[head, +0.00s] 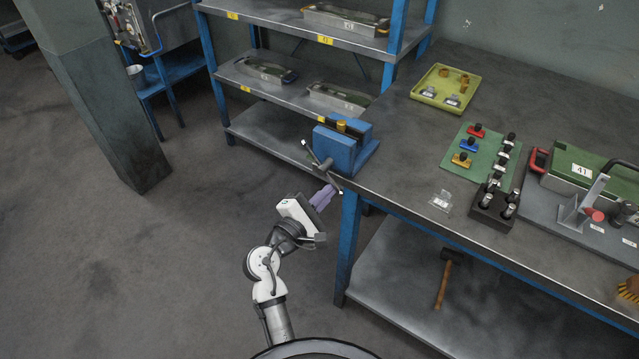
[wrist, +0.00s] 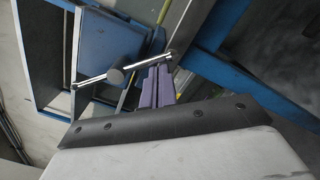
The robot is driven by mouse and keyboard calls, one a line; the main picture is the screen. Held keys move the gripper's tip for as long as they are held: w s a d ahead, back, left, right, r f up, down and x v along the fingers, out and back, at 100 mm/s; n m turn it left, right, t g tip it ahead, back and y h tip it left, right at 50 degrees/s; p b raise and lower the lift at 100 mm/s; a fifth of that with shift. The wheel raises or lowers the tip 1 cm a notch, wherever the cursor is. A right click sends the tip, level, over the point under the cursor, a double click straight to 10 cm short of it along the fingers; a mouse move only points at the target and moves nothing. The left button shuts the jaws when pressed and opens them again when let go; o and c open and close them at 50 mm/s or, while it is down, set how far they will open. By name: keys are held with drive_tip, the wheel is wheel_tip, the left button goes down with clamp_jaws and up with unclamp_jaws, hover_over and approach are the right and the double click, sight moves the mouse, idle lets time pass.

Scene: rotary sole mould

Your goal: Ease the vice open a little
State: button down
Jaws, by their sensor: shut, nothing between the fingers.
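The blue vice (head: 337,150) sits at the left corner of the workbench, with a brass-coloured piece (head: 341,126) at its jaws. Its grey bar handle (head: 323,165) slants across the front, a knob at each end. My gripper (head: 328,190) has purple fingers, shut with nothing between them, close to the handle's lower end. In the wrist view the shut fingers (wrist: 157,72) point at the handle (wrist: 100,78), near its right end. I cannot tell whether they touch it. The gap between the vice jaws is not clear.
The workbench (head: 400,150) carries a yellow tray (head: 444,90), a green mat (head: 480,152) with coloured clamps, a dark block of cylinders (head: 494,207) and a mould (head: 590,170). A hammer (head: 446,277) lies on the lower shelf. A shelving rack (head: 260,80) stands behind. Floor at left is clear.

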drive_tip(key=shift+s+d+r+p, duration=0.45)
drive_tip(key=shift+d+p, duration=0.15)
drive_tip(key=shift+p, duration=0.2)
drive_tip(key=shift+d+r, duration=0.1)
idle(0.4)
